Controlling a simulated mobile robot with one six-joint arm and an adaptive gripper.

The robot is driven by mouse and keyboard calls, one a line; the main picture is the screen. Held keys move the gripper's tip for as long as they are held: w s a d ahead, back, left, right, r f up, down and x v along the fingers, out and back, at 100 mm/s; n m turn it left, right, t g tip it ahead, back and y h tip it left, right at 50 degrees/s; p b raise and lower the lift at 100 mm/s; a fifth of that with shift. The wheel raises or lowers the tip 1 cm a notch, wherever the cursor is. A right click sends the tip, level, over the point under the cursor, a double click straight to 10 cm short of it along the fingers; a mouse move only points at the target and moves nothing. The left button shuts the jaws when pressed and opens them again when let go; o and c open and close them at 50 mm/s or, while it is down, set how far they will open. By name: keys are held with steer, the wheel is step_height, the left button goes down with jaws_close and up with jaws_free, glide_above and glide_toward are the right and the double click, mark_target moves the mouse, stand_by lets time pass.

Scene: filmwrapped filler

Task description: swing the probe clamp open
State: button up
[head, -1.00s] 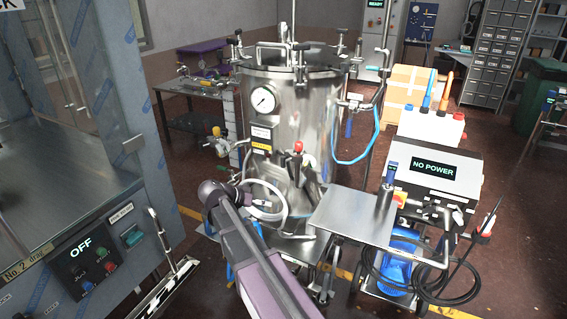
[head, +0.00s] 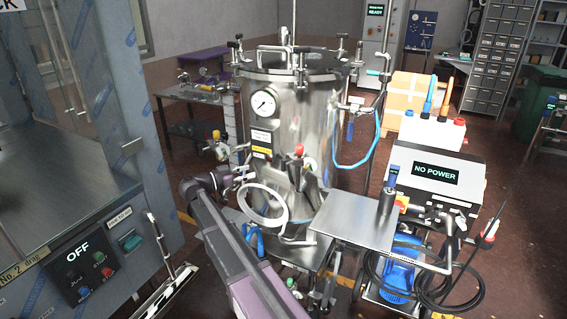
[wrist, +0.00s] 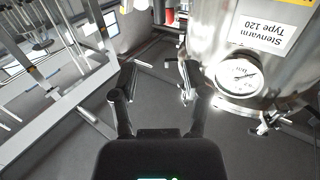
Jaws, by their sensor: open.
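My gripper (wrist: 157,78) is open and empty in the wrist view, with its two dark fingers apart. In the head view my arm's end is low at the tank's left front, and its fingers are hard to make out. The steel tank (head: 318,130) stands in the middle. Its pressure gauge (head: 263,103) also shows in the wrist view (wrist: 238,76), right of the fingers. A small clamp-like fitting (head: 356,104) with a blue handle and blue hose is on the tank's right side, away from my gripper. I cannot tell whether it is the probe clamp.
A steel side shelf (head: 355,220) juts out at the tank's lower right. A "NO POWER" unit (head: 436,172) with cables stands right. A cabinet marked "OFF" (head: 80,262) stands left.

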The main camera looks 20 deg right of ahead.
mark_target(283, 164)
steer(key=shift+d, duration=0.1)
steer(key=d, duration=0.9)
steer(key=w+d, duration=0.1)
steer(key=d, duration=0.3)
steer(key=shift+d, duration=0.35)
jaws_close()
